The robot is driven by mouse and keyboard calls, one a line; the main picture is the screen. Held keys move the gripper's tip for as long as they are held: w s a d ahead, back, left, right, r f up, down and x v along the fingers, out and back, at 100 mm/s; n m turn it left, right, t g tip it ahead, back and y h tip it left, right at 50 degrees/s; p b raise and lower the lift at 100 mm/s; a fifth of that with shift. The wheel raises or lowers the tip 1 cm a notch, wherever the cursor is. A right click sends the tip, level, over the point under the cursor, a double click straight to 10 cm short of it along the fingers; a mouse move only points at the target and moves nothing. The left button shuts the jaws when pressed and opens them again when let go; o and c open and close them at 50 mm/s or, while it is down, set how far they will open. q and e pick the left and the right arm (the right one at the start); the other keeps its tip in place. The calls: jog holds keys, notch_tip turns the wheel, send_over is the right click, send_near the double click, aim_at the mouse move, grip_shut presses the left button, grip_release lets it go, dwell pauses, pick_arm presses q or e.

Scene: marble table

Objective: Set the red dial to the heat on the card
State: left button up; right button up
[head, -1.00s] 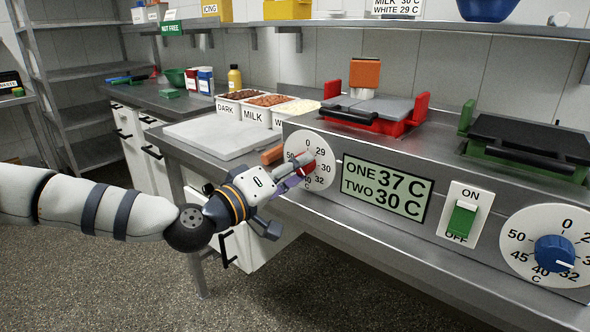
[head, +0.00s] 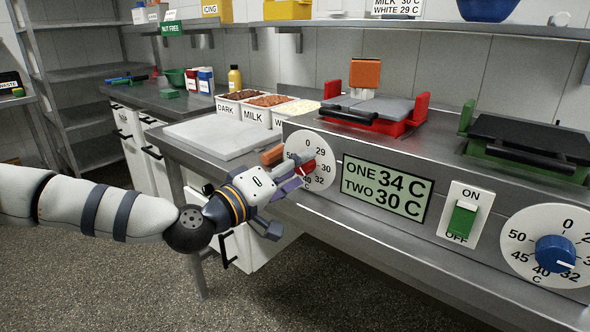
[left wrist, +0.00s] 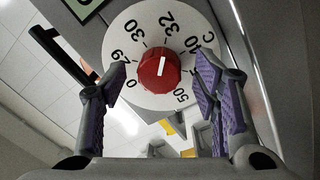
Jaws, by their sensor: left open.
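The red dial (head: 307,167) sits on a white numbered plate (head: 319,180) at the left end of the counter's front panel, partly hidden by my gripper. In the left wrist view the red dial (left wrist: 158,73) shows whole, and its white pointer line aims roughly at the 32. My left gripper (head: 296,176) is open at the dial, one finger on each side of it; I see gaps in the wrist view (left wrist: 158,80). The display (head: 388,189) reads ONE 34 C, TWO 30 C. The card (head: 398,8) on the shelf shows MILK 30 C, WHITE 29 C; its top is cut off.
A green ON/OFF switch (head: 462,218) and a blue dial (head: 555,254) are further right on the panel. White tubs labelled DARK, MILK and W (head: 268,110) stand behind. A red-framed device (head: 375,113) sits above the display. An orange-brown block (head: 272,155) is beside the dial.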

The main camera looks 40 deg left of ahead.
pick_arm(q)
jog(key=s, duration=0.7)
jog(key=shift+s+a+f, duration=0.15)
jog(key=shift+s+a, duration=0.1)
jog(key=shift+a, duration=0.2)
